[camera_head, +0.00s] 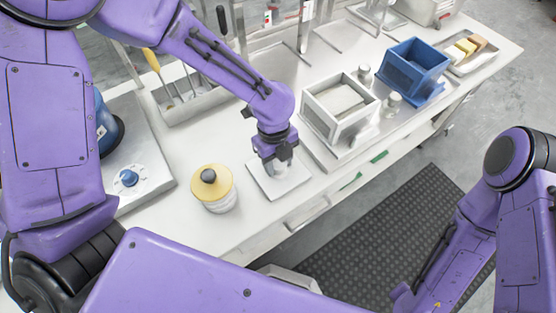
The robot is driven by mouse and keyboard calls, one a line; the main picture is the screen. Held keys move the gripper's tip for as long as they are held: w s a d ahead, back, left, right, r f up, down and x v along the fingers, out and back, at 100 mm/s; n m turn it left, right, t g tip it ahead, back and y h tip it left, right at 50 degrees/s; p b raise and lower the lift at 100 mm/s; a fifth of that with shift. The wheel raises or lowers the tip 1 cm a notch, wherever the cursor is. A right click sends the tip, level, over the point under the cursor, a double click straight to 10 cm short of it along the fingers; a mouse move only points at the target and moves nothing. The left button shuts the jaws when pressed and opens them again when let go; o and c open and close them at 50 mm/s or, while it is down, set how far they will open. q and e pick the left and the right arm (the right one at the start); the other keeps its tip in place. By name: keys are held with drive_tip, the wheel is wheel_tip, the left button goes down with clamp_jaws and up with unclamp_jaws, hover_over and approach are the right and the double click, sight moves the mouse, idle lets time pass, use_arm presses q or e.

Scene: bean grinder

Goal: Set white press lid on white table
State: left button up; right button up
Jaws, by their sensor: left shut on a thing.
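The white press lid (262,189) is a flat, square white plate low over the front of the white table (236,228). My left gripper (278,167) points down at the middle of the lid and is shut on its raised centre part, which the fingers mostly hide. The lid looks level; I cannot tell whether it touches the table or hangs just above it. The white press box (311,117) stands to the right with its top open. My right arm is at the right edge; its gripper fingers do not show.
A jar with a yellow lid (222,189) stands just left of the white lid. A scale with a blue knob (144,182) is further left. A utensil tray (196,104) lies behind. A blue press box (411,68) and a tray of blocks (484,59) are at the right.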

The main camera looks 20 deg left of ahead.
use_arm(q)
drive_tip(key=o, duration=1.2)
drive_tip(key=shift+f, duration=0.15)
drive_tip(key=shift+c, duration=0.2)
wheel_tip(320, 180, up, 12)
drive_tip(key=a+p, duration=0.1)
drive_tip(key=shift+w, duration=0.45)
